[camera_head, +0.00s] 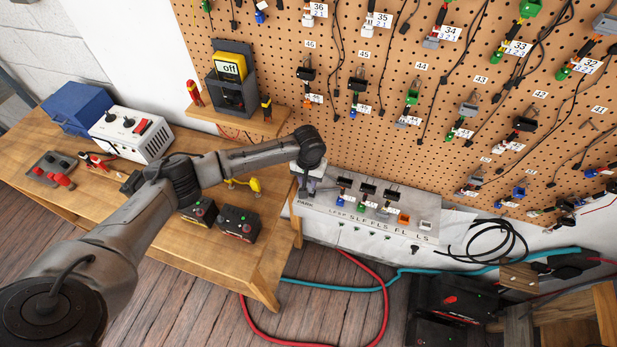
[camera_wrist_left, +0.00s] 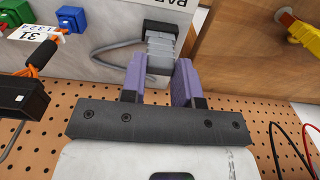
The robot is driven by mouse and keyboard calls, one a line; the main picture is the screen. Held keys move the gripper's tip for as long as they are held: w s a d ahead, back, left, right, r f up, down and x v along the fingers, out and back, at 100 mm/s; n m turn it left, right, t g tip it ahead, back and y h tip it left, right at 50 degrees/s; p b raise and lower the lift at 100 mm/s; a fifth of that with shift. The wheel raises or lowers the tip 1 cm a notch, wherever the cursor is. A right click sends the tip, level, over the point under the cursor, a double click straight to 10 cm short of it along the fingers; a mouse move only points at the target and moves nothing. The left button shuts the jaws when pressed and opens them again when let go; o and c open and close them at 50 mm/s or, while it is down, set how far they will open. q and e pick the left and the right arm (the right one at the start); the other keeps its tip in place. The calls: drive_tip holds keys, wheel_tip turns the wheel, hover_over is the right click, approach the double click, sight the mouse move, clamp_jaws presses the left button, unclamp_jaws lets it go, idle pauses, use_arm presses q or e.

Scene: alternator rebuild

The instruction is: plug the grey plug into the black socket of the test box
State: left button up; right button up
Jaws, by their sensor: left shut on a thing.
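The test box (camera_head: 330,207) is a long light-grey box below the pegboard, with a row of coloured sockets and plugs and the word PARK at its left end. My left gripper (camera_head: 311,186) is at that left end. In the left wrist view its purple fingers (camera_wrist_left: 159,82) are shut on the grey plug (camera_wrist_left: 161,48), which trails a looped grey cable. The plug's far end meets the black socket (camera_wrist_left: 160,26) on the box face (camera_wrist_left: 108,62). I cannot tell how deep it sits. In the head view my gripper hides plug and socket. My right gripper is not in view.
The pegboard (camera_head: 330,130) with hanging cables and connectors rises behind the box. To the left is a wooden bench (camera_head: 150,225) with a white power supply (camera_head: 130,134) and black boxes. Red and teal hoses (camera_head: 385,284) lie on the floor in front.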

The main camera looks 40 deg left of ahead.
sight(309, 181)
use_arm(q)
drive_tip(key=shift+f, duration=0.15)
idle(0.7)
drive_tip(key=o, duration=0.9)
drive_tip(key=shift+p, duration=0.3)
wheel_tip(309, 181, up, 14)
drive_tip(key=shift+f+p, duration=0.1)
drive_tip(key=shift+p, duration=0.2)
